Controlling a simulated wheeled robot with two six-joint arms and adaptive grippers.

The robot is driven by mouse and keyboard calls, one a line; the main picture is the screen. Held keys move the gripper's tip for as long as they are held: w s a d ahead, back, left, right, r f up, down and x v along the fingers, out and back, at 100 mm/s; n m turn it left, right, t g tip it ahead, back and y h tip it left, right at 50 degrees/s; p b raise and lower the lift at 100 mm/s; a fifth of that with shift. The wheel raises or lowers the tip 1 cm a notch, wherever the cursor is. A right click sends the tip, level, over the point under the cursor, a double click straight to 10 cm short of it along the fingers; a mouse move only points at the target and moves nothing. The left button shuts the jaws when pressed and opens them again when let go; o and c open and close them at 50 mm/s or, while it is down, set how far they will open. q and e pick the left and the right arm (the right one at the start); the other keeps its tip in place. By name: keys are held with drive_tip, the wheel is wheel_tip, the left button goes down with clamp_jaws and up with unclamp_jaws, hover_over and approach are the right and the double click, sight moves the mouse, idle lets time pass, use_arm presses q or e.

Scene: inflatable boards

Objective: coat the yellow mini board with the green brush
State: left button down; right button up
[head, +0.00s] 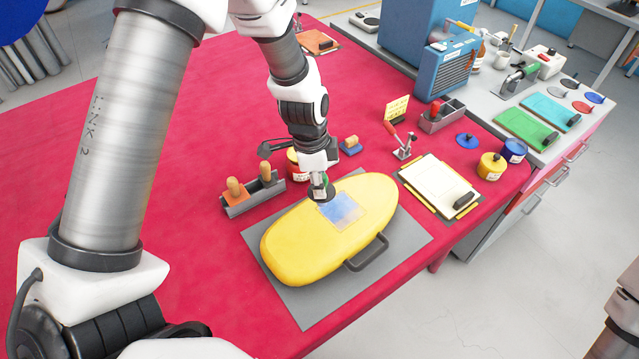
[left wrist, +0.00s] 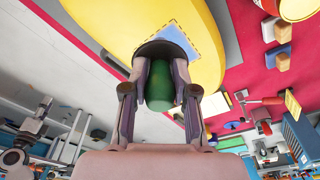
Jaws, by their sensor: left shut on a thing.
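The yellow mini board (head: 290,245) lies on a grey mat (head: 300,308) on the red-topped table in the head view. It also fills the top of the left wrist view (left wrist: 130,25). A blue patch (head: 343,209) with a pale border is on its upper middle. My left gripper (head: 319,180) is shut on the green brush, whose green handle (left wrist: 187,92) shows between the fingers in the left wrist view. The brush's dark round head (left wrist: 168,47) is at the edge of the blue patch. I cannot tell whether it touches the board. My right gripper is out of view.
A holder (head: 252,199) with wooden-handled tools stands left of the board. A red can (head: 293,163) is behind it. A clipboard (head: 440,185), a clamp (head: 404,147) and yellow (head: 491,166) and blue cans (head: 513,151) are to the right. The table's left side is clear.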

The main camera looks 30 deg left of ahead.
use_arm(q)
drive_tip(key=shift+s+r+p, duration=0.1)
drive_tip(key=shift+r+p, duration=0.95)
drive_tip(key=shift+r, duration=0.55)
